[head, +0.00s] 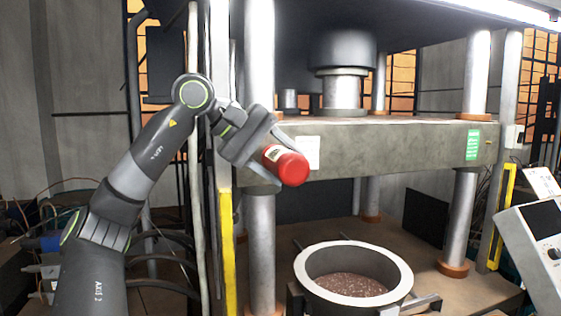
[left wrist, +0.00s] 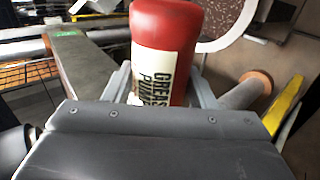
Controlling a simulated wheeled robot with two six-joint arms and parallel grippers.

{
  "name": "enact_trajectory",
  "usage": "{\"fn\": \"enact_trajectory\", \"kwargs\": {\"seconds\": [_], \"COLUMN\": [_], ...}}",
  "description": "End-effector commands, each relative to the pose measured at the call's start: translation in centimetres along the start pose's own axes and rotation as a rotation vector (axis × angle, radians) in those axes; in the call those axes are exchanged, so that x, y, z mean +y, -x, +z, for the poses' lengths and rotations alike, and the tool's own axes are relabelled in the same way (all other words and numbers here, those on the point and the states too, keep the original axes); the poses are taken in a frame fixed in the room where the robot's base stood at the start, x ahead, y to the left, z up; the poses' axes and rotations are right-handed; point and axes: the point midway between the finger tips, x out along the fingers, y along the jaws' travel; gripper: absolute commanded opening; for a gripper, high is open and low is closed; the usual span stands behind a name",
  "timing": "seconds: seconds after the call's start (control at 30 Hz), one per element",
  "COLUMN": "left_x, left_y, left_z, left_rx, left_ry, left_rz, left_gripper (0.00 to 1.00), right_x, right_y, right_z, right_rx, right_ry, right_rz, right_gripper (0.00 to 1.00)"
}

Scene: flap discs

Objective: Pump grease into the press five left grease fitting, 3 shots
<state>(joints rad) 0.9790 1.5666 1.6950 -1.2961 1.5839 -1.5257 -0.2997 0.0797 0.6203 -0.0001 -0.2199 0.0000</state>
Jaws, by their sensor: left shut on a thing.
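A red grease pump (head: 287,166) with a pale label is held in my left gripper (head: 272,157), in front of the left end of the press crosshead (head: 390,143). In the left wrist view the pump (left wrist: 166,45) stands between both fingers, its label reading "GREASE PUMP" in part. My left gripper (left wrist: 165,90) is shut on it. The grease fitting cannot be made out; the pump and gripper cover part of the crosshead's left end. My right gripper is not in view.
A round steel mould (head: 300,268) with speckled material sits below on the press bed. Steel columns (head: 261,240) and a yellow guard strip (head: 227,250) stand close to my left arm. A control panel (head: 535,245) is at the right. Open space lies between crosshead and bed.

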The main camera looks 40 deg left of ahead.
Motion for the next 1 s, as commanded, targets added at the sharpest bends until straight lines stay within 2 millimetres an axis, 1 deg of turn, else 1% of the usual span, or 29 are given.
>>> {"fn": "enact_trajectory", "kwargs": {"seconds": [1.0], "left_x": [0.1], "left_y": [0.1], "left_z": [-2.1], "left_rx": [0.004], "left_ry": [0.001], "left_rz": [0.005], "left_gripper": [0.0], "right_x": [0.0], "right_y": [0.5], "right_z": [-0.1], "right_rx": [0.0], "right_ry": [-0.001], "right_rz": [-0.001], "right_gripper": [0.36]}}
